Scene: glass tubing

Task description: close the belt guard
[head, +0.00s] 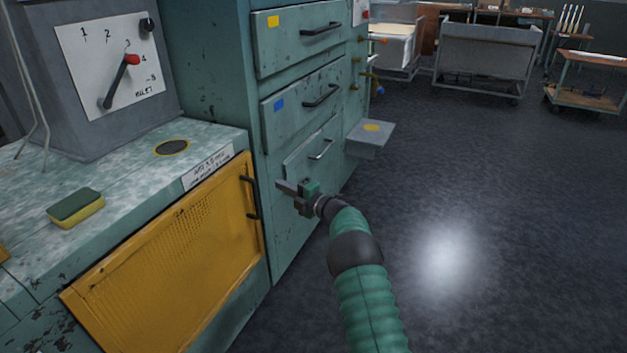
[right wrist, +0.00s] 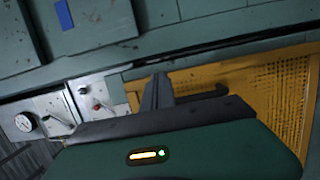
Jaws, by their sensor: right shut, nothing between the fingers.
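The belt guard (head: 170,265) is a yellow mesh panel on the front of the speckled bench at lower left. My right gripper (head: 281,185) is shut and empty, just right of the guard's right edge, in front of the green drawer cabinet. In the right wrist view the shut fingers (right wrist: 160,93) appear in front of the guard (right wrist: 265,85), with a dark handle-like bar (right wrist: 205,98) beside them. My left gripper is out of view.
A green cabinet with drawers (head: 298,42) stands right of the bench. The bench top holds a sponge (head: 76,207) and a grey box with a red-knobbed lever (head: 122,80). A small grey ledge (head: 370,138) juts out beyond. The floor (head: 480,200) at right is clear; carts stand far back.

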